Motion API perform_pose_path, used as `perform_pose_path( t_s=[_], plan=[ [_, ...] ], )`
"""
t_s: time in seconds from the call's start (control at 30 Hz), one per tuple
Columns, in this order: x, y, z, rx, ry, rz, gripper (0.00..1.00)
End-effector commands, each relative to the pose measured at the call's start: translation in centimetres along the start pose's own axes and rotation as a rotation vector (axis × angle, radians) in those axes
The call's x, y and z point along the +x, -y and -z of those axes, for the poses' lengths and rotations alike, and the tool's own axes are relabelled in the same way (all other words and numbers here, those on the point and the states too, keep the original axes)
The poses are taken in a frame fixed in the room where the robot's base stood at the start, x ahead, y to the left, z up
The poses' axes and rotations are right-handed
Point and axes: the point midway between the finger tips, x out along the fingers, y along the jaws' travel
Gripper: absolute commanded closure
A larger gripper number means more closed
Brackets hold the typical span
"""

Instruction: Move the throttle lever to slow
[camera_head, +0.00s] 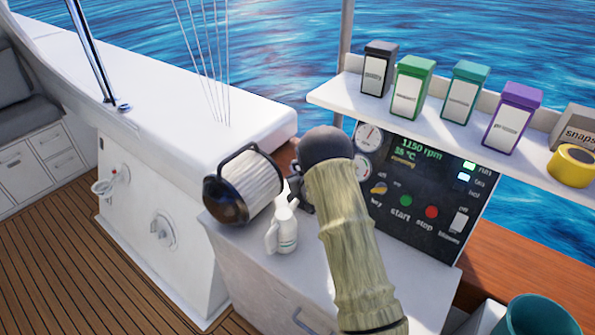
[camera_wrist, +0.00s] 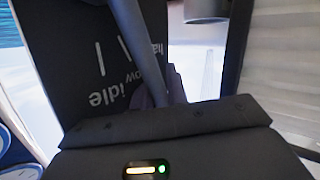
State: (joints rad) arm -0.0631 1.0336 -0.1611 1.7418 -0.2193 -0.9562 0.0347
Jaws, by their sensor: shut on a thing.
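The throttle lever (camera_wrist: 143,45) is a dark bar running down across the wrist view to my gripper (camera_wrist: 160,98). My gripper is shut on it, though the dark gripper body hides the grip itself. Behind the lever is a black plate (camera_wrist: 60,50) with white tick marks and the words "idle", part of "slow" and part of "half". The lever crosses in front of the plate beside "ow" and "ha"; I cannot tell exactly which mark it lines up with. In the head view my sleeved forearm and dark wrist hide the lever, and only dark parts show beside them.
The instrument panel (camera_head: 410,185), reading 1150 rpm, is close on the right. Above it is a shelf (camera_head: 345,97) with several boxes and yellow tape (camera_head: 573,165).

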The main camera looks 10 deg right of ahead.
Motion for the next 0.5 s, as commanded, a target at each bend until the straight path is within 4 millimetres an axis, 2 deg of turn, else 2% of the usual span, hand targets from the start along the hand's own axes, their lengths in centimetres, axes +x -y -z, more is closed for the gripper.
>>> perform_pose_path(
  t_s=[0.03, 0.13, 0.5],
  plan=[
    [0.19, 0.31, 0.87, 0.005, -0.020, 0.005, 0.83],
    [0.20, 0.36, 0.89, 0.004, -0.020, 0.006, 0.64],
    [0.04, 0.11, 0.52, 0.002, -0.008, 0.002, 0.64]
  ],
)
